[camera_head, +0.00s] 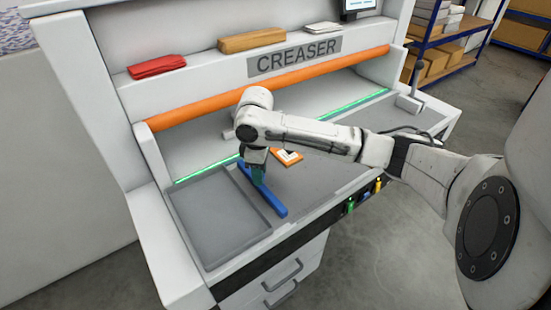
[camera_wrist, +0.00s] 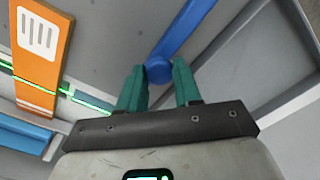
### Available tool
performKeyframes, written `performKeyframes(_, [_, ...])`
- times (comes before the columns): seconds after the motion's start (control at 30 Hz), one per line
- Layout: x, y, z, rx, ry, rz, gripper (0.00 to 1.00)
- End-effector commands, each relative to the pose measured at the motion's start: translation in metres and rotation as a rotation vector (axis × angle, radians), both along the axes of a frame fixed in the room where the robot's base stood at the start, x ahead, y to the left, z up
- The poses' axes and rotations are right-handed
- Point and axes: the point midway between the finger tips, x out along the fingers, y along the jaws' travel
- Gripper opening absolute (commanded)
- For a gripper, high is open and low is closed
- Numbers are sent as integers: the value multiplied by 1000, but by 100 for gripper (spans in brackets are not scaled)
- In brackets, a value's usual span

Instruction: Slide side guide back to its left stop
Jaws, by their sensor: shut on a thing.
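The blue side guide (camera_head: 273,203) is a bar lying on the grey bed of the creaser, along the right edge of the grey tray area. My gripper (camera_head: 257,173) is over the guide's rear part, pointing down. In the wrist view the guide's bar (camera_wrist: 188,28) runs up and to the right from a round blue knob. My gripper's two green fingers (camera_wrist: 158,82) stand on either side of this knob and are shut on it. The fingers and arm hide part of the guide in the head view. I cannot make out the left stop.
An orange card-like piece (camera_head: 288,157) with a white label lies right of the guide; it also shows in the wrist view (camera_wrist: 38,52). A recessed grey tray (camera_head: 182,207) lies left of the guide. An orange bar (camera_head: 262,88) spans the machine above. Coloured knobs (camera_head: 350,206) line the front edge.

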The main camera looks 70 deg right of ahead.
Motion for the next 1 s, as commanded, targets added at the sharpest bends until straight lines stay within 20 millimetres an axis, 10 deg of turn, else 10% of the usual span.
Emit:
performKeyframes(0.37, [4, 7, 0, -1, -1, -1, 0])
performKeyframes(0.4, [5, 7, 0, 0, -2, -1, 34])
performKeyframes(0.6, [4, 7, 0, -1, 0, -2, 53])
performKeyframes(1.0, [4, 5, 6, -3, -1, -4, 59])
